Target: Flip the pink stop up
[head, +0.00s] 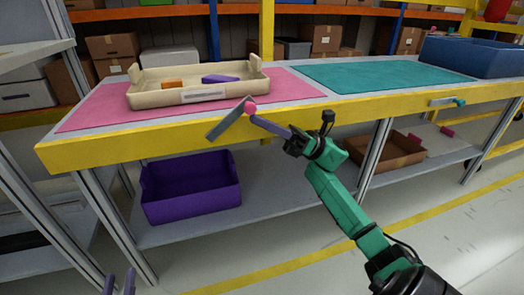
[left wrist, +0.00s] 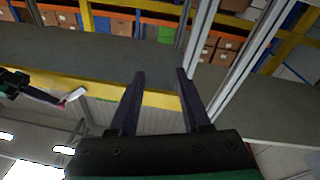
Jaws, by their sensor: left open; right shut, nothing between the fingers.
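The pink stop is a grey flap (head: 226,122) with a round pink knob (head: 249,108) at its upper right end. It is at the table's yellow front edge, below the pink mat, and slants up to the right. My right gripper (head: 257,121) is shut and empty, its fingertips at the pink knob; I cannot tell whether they touch it. In the left wrist view the flap (left wrist: 66,94) shows small at the left, beside the right gripper. My left gripper (head: 120,283) is open and empty, low at the bottom left, away from the table; its fingers also show in the left wrist view (left wrist: 160,75).
A cream tray (head: 200,97) with an orange and a purple item sits on the pink mat (head: 85,118). A teal mat (head: 385,73), a blue bin (head: 470,55) and a teal stop (head: 447,102) are at the right. A purple bin (head: 190,190) and brown box (head: 385,152) stand below.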

